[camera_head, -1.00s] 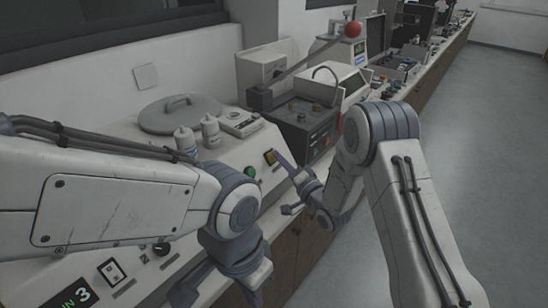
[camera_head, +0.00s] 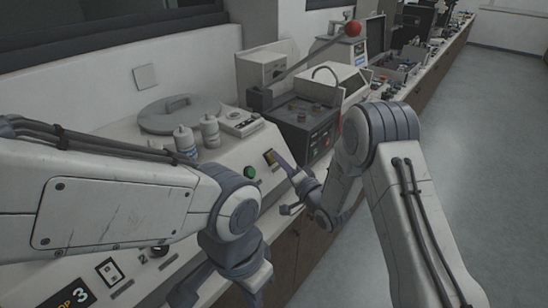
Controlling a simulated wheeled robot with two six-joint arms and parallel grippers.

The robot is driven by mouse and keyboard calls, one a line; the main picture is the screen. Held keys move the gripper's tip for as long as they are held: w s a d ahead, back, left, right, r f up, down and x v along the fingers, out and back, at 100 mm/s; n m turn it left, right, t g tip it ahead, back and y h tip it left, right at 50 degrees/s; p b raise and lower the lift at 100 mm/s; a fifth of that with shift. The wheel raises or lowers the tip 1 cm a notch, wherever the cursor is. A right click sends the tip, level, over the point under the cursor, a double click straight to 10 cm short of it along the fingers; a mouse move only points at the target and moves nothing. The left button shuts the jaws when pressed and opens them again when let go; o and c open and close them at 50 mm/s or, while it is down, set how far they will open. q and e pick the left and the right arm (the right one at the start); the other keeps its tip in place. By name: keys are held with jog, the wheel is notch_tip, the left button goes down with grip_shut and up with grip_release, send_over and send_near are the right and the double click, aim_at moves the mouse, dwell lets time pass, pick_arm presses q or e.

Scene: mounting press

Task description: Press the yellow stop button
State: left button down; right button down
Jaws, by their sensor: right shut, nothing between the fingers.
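The yellow button (camera_head: 269,158) is a small patch on the sloped front of the pale machine (camera_head: 222,165). It is partly covered by my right gripper (camera_head: 280,156), which is shut and empty with its tip right at the button. I cannot tell for sure whether the tip touches it. A green button (camera_head: 249,172) sits to the left of the yellow one. My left gripper (camera_head: 222,292) hangs low over the front of the bench, partly out of the frame, and its fingers are not clear.
A dark display (camera_head: 75,297) reads "OP 3", cut by the frame edge. A long lever with a red knob (camera_head: 352,28) rises behind. The floor at right is clear.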

jog(key=shift+s+d, duration=0.1)
jog(key=shift+d, duration=0.05)
jog(key=s+d+r+p, duration=0.2)
jog(key=s+d+r, duration=0.1)
jog(key=d, duration=0.1)
jog(key=shift+r, duration=0.35)
jog(key=shift+w, duration=0.1)
dwell(0.8)
jog(key=s+a+n+g+h, duration=0.4)
jog(key=s+n+g+h, duration=0.2)
jog(key=s, duration=0.1)
jog(key=s+d+n+g+h, duration=0.2)
jog(key=s+d+n+g, duration=0.1)
jog(key=s, duration=1.2)
jog(key=s+d+r+n+g+h, duration=0.1)
jog(key=s+g, duration=0.5)
jog(key=s, duration=0.9)
jog(key=d+n+h, duration=0.1)
jog(key=d+n, duration=0.1)
jog(key=n, duration=0.1)
jog(key=shift+s+d+r+h, duration=0.15)
jog(key=shift+s+d+h, duration=0.1)
jog(key=shift+d+h, duration=0.05)
